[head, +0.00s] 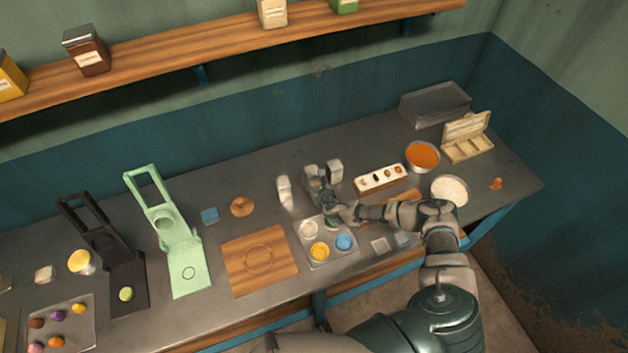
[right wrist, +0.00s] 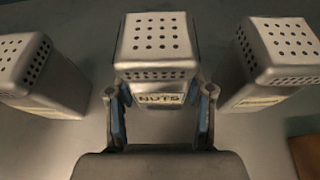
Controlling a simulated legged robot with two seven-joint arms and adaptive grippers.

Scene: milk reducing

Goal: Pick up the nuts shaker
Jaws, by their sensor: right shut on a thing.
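The nuts shaker is a metal box with a perforated top. In the right wrist view the shaker (right wrist: 158,60) stands between the fingers, its NUTS label facing me. My right gripper (right wrist: 160,115) is shut on it, with blue pads against its two sides. In the head view the gripper (head: 316,184) reaches to the back of the counter and partly hides the nuts shaker (head: 311,171). I cannot tell whether the shaker is clear of the counter. My left gripper is not in view.
Similar shakers stand on the left (right wrist: 40,75) and right (right wrist: 275,65), close to the gripper. A wooden board (head: 240,285) and a green press (head: 185,255) are further left. A spice rack (head: 380,185) stands right.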

